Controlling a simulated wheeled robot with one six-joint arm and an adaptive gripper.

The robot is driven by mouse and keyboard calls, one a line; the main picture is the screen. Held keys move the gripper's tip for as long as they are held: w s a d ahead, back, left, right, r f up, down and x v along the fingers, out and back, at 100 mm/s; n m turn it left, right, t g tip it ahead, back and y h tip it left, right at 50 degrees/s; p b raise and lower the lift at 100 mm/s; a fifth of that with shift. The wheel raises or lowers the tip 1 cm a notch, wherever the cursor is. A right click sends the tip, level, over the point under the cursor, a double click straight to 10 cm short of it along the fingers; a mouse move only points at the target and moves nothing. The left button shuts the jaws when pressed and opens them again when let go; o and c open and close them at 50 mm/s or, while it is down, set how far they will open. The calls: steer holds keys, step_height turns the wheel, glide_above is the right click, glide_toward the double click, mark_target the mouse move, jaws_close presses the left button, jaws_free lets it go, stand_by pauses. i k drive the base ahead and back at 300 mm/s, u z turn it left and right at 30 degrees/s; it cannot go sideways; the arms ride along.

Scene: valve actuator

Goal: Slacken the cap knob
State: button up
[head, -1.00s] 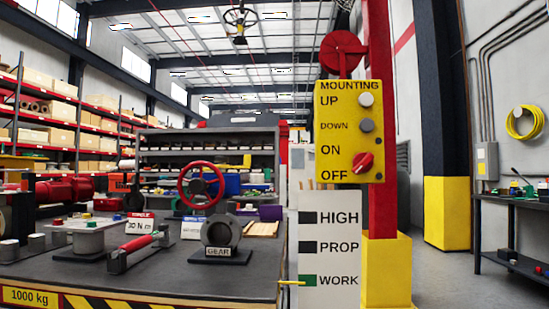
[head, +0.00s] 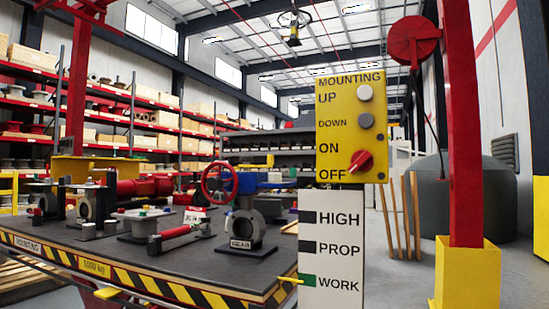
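No part that I can surely name the cap knob shows. On the workbench (head: 190,262), several small coloured knobs or caps stand on grey fittings, including a green one (head: 85,219); they are too small to tell apart. A red handwheel (head: 206,178) stands near the bench's back right, with a blue body (head: 246,183) close beside it. My gripper is not in view.
A yellow MOUNTING panel (head: 344,112) with a red switch stands above a white HIGH/PROP/WORK plate (head: 344,265) at the bench's right. A red post (head: 462,130) on a yellow base (head: 468,278) rises further right.

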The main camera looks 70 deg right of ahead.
mark_target(246, 160)
steer(key=z, duration=4.95)
steer(key=k, duration=2.05)
steer(key=u, duration=1.95)
steer(key=i, duration=0.55)
steer(key=z, duration=0.05)
